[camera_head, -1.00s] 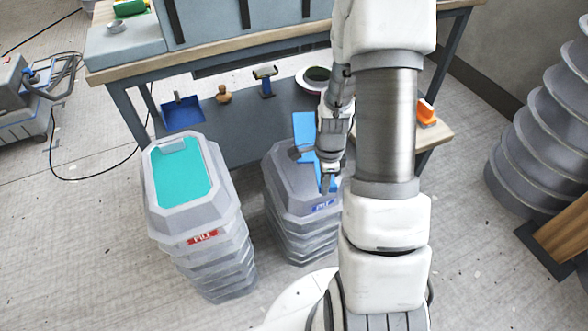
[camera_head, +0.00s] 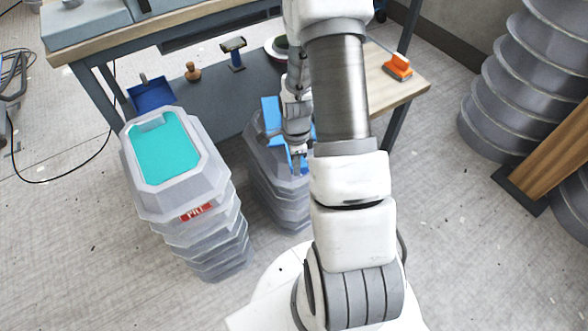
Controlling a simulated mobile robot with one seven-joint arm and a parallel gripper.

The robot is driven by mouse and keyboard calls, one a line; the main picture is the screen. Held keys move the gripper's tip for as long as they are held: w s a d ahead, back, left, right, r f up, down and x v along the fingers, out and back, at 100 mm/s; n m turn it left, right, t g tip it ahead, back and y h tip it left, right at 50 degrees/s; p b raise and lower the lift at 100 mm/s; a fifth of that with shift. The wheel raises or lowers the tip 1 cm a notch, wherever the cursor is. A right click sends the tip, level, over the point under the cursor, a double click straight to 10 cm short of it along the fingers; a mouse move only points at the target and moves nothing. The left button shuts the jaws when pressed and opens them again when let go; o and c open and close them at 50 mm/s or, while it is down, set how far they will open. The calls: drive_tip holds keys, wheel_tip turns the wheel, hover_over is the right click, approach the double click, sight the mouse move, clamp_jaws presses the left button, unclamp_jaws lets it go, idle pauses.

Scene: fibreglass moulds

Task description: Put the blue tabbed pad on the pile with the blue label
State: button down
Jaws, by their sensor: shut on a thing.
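The blue tabbed pad (camera_head: 270,107) shows as blue pieces on both sides of my gripper (camera_head: 298,160), above the top of a grey stepped pile (camera_head: 262,170). My gripper is shut on the pad; its fingertips are small and partly covered by the arm. I cannot tell whether the pad touches the top mould. The pile's right side is hidden behind my arm, and its blue label is not clearly seen now. A second grey pile (camera_head: 213,195) to the left has a red label (camera_head: 196,212) and a teal pad (camera_head: 168,150) on top.
A workbench (camera_head: 215,28) stands behind the piles. Its lower shelf holds a blue dustpan (camera_head: 150,95), a wooden knob (camera_head: 192,72) and a blue-handled tool (camera_head: 234,53). An orange tool (camera_head: 398,66) lies at the right. Round grey moulds (camera_head: 515,90) stand far right. The front-left floor is clear.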

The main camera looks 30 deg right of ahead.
drive_tip(key=shift+f+b, duration=0.7)
drive_tip(key=shift+f, duration=1.5)
drive_tip(key=shift+f, duration=0.15)
drive_tip(key=c, duration=0.9)
unclamp_jaws()
drive_tip(key=shift+o, duration=0.2)
drive_tip(key=shift+r, duration=0.2)
